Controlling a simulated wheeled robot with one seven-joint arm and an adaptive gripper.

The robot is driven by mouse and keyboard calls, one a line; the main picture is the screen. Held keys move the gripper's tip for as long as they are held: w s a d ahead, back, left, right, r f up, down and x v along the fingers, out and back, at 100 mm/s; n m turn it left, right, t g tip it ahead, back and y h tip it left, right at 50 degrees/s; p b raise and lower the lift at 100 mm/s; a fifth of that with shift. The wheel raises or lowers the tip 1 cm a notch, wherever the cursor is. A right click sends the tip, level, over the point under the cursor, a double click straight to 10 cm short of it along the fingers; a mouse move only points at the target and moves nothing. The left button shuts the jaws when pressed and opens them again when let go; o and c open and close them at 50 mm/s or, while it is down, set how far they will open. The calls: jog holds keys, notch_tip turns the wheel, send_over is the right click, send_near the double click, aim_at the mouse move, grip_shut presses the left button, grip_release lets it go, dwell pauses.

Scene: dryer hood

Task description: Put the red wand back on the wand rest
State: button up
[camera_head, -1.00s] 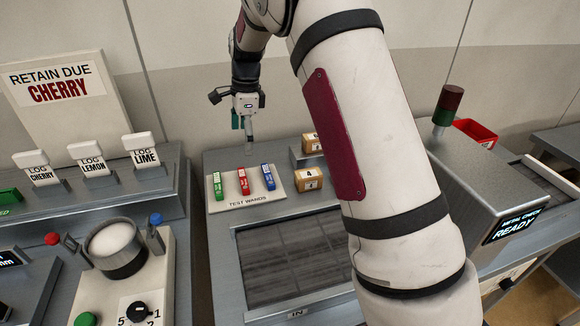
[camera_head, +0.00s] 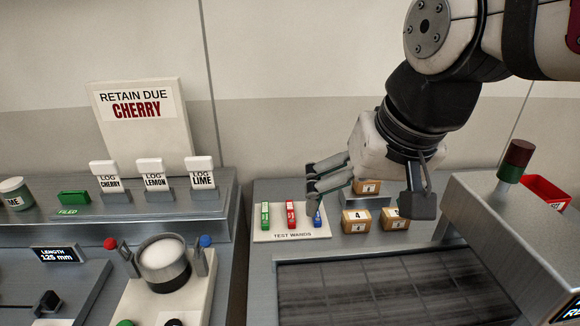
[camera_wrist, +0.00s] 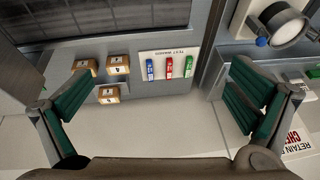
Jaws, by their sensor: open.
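The red wand (camera_head: 291,215) stands in the middle of the white wand rest (camera_head: 274,238), labelled TEST WANDS, between the green wand (camera_head: 265,215) and the blue wand (camera_head: 318,219). The red wand also shows in the wrist view (camera_wrist: 169,68), between the blue wand (camera_wrist: 149,71) and the green wand (camera_wrist: 188,67). My gripper (camera_head: 312,178) is open and empty, its fingers pointing left above the right part of the rest. In the wrist view its fingers (camera_wrist: 162,80) are spread wide, with the wands between and beyond them. One fingertip partly covers the blue wand in the head view.
Several small numbered boxes (camera_head: 355,221) stand right of the rest. A belt (camera_head: 390,286) lies in front. The metal check housing (camera_head: 510,230) with its dark red and green lamp (camera_head: 515,160) rises at right.

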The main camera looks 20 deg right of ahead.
jog(key=s+n, duration=0.1)
jog(key=s+f+n, duration=0.1)
jog(key=s, duration=0.2)
jog(key=shift+s+f+n+t, duration=0.35)
jog(key=shift+f+n+t, duration=0.05)
dwell(0.9)
